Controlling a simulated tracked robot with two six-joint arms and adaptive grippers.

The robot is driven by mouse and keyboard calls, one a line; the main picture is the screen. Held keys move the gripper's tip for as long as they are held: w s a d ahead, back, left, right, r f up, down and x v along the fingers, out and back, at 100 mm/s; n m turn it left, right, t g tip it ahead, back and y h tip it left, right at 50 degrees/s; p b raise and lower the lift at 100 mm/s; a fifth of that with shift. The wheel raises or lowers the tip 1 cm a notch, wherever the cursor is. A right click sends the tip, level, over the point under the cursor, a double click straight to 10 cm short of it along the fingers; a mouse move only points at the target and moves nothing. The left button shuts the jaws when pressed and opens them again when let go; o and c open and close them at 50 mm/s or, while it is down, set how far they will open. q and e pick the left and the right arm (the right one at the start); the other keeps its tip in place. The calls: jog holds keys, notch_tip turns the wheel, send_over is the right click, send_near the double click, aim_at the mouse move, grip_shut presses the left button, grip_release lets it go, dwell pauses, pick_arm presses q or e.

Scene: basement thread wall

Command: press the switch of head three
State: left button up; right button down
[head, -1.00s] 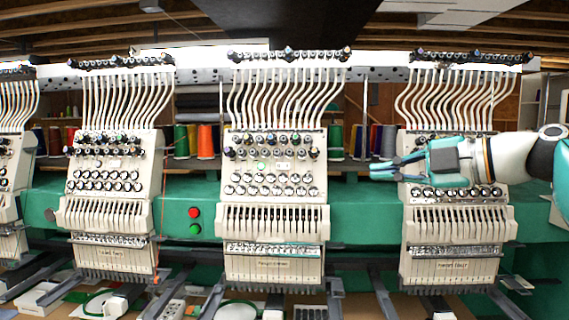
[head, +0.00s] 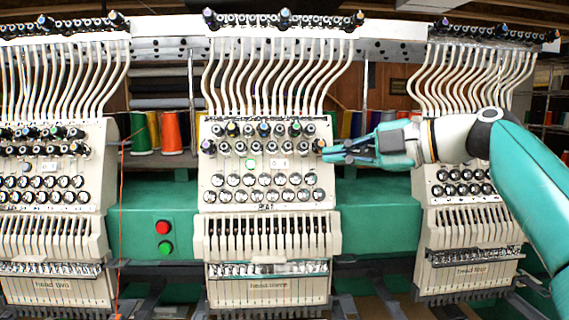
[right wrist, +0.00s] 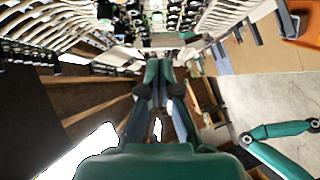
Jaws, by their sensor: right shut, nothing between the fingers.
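Head three (head: 267,285) is the white embroidery head in the middle of the head view, with its name on the lower plate. On its panel sit a lit green lamp (head: 251,163) and, just right of it, a small pale plate with what looks like the switch (head: 278,163). My right gripper (head: 326,152) is shut and empty, pointing left, its tips at the right edge of head three's panel, right of the switch. Whether it touches the panel I cannot tell. In the right wrist view the closed fingers (right wrist: 160,68) point at the machine's knobs. My left gripper is not visible.
Head two (head: 53,285) stands at left and head four (head: 470,270) at right, partly behind my right arm. A red button (head: 163,227) and a green button (head: 165,247) sit on the teal beam between heads two and three. Thread cones (head: 171,132) stand behind.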

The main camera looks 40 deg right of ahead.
aim_at(279, 164)
jog(key=shift+w, duration=0.15)
jog(key=p+x, duration=0.1)
jog(key=x, duration=0.3)
jog(key=d+p+x, duration=0.1)
jog(key=p+x, duration=0.1)
jog(key=x, duration=0.2)
jog(key=d+p+x, duration=0.1)
jog(key=x, duration=0.3)
jog(key=shift+w+d+f+p, duration=0.1)
jog(key=shift+w+f+p, duration=0.3)
jog(key=shift+w, duration=0.2)
